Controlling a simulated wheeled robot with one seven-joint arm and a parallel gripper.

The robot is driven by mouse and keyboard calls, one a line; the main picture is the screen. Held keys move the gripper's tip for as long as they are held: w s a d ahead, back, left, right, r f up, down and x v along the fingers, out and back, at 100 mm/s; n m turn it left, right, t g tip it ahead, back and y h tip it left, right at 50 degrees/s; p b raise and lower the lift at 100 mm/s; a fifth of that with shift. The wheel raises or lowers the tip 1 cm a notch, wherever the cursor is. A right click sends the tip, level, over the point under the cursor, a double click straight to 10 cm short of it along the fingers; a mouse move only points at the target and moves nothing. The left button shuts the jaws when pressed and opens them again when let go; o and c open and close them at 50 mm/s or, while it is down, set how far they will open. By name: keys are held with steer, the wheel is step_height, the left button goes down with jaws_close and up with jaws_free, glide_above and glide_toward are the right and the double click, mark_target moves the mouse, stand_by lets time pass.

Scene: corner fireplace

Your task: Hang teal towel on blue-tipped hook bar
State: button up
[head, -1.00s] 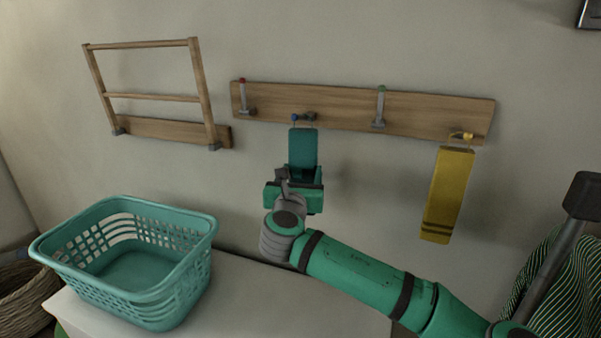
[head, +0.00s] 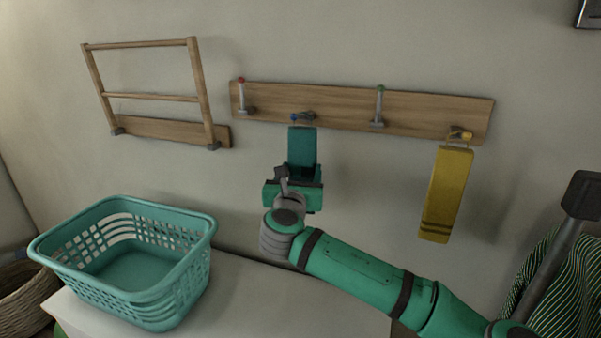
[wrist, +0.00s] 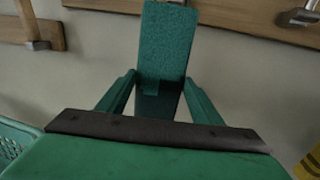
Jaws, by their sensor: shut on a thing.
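The teal towel (head: 302,146) hangs upright in front of the wall, just under the blue-tipped hook bar (head: 304,117) on the wooden rail. Its top edge is close below the bar; I cannot tell whether its loop is around the bar. My gripper (head: 300,174) is shut on the towel's lower part. In the wrist view the towel (wrist: 165,45) rises from between the two fingers (wrist: 160,92), and its top reaches the picture's upper edge. The hook bar is hardly visible there.
The wooden rail (head: 340,109) also carries a red-tipped hook (head: 242,96), a green-tipped hook (head: 379,107) and a yellow towel (head: 447,193) on a yellow-tipped hook. A wooden rack (head: 150,97) is at left. A teal basket (head: 125,262) stands on a white surface (head: 270,298).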

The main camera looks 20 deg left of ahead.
steer(key=o, duration=1.3)
steer(key=shift+c, duration=0.2)
